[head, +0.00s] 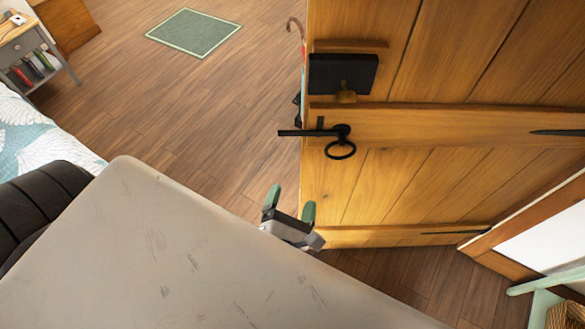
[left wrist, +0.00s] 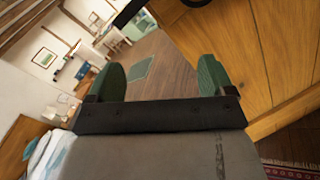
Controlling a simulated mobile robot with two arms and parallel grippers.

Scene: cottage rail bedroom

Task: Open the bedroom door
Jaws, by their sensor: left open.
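The wooden bedroom door (head: 400,185) fills the right of the head view. Its free edge is toward the left, with room floor visible beyond it, so it stands ajar or open. A black ring handle (head: 340,149) with a latch bar hangs near that edge, below a black lock box (head: 343,74). My left gripper (head: 290,205) is open and empty, below and left of the ring handle, apart from it. In the left wrist view its green fingers (left wrist: 160,78) are spread, with the door (left wrist: 275,55) on the right. My right gripper is not in view.
A bed (head: 45,135) is at the left, with a grey bedside table (head: 25,45) behind it. A green rug (head: 194,32) lies on the clear wooden floor. A pale green piece of furniture (head: 545,282) stands at the lower right.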

